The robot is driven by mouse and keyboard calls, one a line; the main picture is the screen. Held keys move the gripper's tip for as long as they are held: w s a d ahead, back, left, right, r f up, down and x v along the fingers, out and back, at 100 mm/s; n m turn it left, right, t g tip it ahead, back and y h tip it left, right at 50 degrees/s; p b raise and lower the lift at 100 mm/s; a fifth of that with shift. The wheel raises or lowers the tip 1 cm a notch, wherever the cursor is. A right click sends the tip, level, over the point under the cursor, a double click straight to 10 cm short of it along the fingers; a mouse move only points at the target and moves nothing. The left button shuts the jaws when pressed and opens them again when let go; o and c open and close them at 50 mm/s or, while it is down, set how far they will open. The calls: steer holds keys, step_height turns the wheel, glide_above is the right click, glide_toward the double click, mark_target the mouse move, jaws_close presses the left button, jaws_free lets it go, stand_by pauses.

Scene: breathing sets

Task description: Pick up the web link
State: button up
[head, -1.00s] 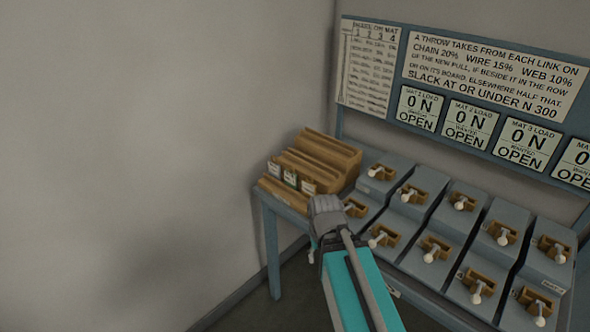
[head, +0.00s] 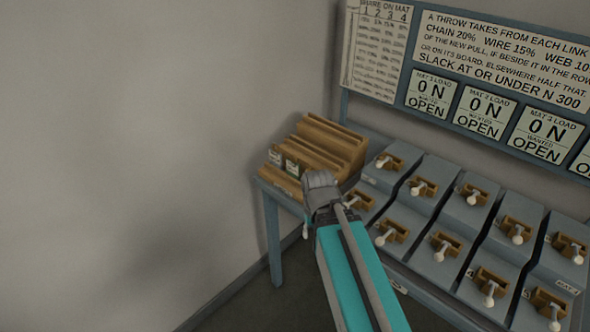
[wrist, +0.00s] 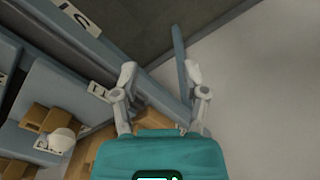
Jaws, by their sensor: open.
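I cannot make out the web link in either view. A stepped wooden rack (head: 335,140) stands on the left end of the bench, with small white tags (head: 291,167) on its front steps. My gripper (head: 320,187) is in front of the rack's right front corner in the head view and covers part of it. In the wrist view my gripper (wrist: 160,74) has its two fingers spread wide, with nothing between them. Bench edge, a blue-grey leg and floor show beyond the fingers.
The blue-grey bench holds rows of sloped units with wooden blocks and white-knobbed levers (head: 392,232) right of my gripper. A board behind carries load signs (head: 431,95) reading 0 N, OPEN. A bare wall (head: 120,150) closes off the left.

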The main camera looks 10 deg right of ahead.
mark_target(293, 154)
steer(key=w+r+n+p, duration=0.2)
steer(key=w+r+p, duration=0.3)
steer(key=w, duration=0.4)
steer(key=w+r+n+p, duration=0.2)
steer(key=w+r+p, duration=0.4)
steer(key=w, duration=0.4)
steer(key=w+a+r+n+p, duration=0.1)
steer(key=w+r+n+p, duration=0.2)
steer(key=w+r+p, duration=0.3)
steer(key=w, duration=0.4)
steer(key=shift+r, duration=0.25)
steer(key=shift+f, duration=0.1)
step_height(293, 154, down, 8)
steer(key=b, duration=0.8)
steer(key=shift+f, duration=0.25)
steer(key=shift+d+f+b, duration=0.15)
steer(key=shift+f+b, duration=2.45)
steer(key=shift+b, duration=0.1)
steer(key=shift+c, duration=0.3)
jaws_close()
